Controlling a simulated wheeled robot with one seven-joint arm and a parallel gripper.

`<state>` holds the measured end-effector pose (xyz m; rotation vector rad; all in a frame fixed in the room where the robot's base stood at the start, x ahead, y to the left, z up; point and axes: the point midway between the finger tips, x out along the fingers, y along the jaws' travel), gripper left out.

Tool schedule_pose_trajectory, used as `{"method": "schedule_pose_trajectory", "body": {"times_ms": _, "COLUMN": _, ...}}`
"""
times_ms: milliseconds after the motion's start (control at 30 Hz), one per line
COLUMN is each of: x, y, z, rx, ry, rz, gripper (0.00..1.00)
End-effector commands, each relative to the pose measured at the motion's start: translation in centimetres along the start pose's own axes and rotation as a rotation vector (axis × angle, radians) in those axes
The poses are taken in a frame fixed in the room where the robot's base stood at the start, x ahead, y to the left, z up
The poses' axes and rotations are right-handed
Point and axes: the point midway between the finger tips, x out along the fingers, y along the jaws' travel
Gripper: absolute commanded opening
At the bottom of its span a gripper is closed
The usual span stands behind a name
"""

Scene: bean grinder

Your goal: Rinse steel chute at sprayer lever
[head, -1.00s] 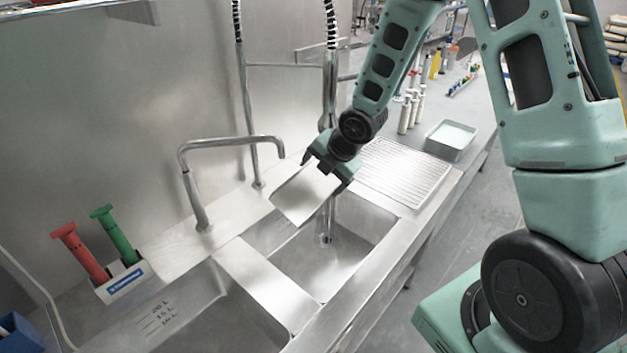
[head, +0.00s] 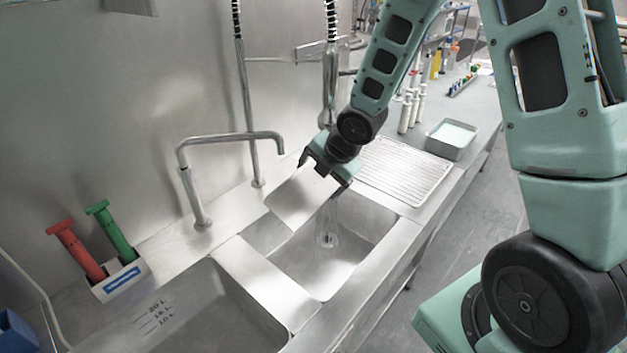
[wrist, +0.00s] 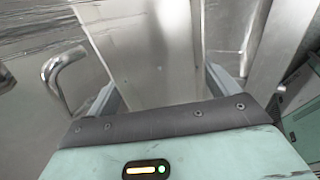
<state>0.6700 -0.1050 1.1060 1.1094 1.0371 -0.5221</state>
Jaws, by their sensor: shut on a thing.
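The steel chute (head: 297,199) is a flat, shiny sheet-like piece. My gripper (head: 325,172) is shut on its upper right end and holds it tilted over the right-hand sink basin (head: 318,271). In the wrist view the chute (wrist: 145,50) runs away from between the fingers of my gripper (wrist: 160,95). The sprayer (head: 329,88) hangs on its coiled hose just behind my gripper. Thin streams of water (head: 333,212) seem to fall below the chute's right edge towards the drain. The sprayer's lever is not clear, partly behind my arm.
A bent faucet (head: 232,138) stands left of the chute. A ribbed drainboard (head: 404,171) and a grey tray (head: 451,139) lie to the right. A red-handled tool (head: 77,251) and a green-handled tool (head: 114,232) stand in a white holder by the left basin (head: 205,305).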

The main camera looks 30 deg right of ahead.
Motion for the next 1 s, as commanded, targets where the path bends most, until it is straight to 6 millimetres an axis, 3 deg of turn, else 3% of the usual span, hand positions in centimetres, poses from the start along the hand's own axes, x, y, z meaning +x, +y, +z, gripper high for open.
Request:
{"method": "schedule_pose_trajectory", "body": {"times_ms": 667, "x": -2.0, "y": -3.4, "z": -3.2, "rx": -0.001, "ry": 0.000, "rz": 0.002, "gripper": 0.52}}
{"method": "schedule_pose_trajectory", "body": {"times_ms": 1000, "x": -2.5, "y": -3.9, "z": -3.7, "rx": -0.001, "ry": 0.000, "rz": 0.002, "gripper": 0.52}}
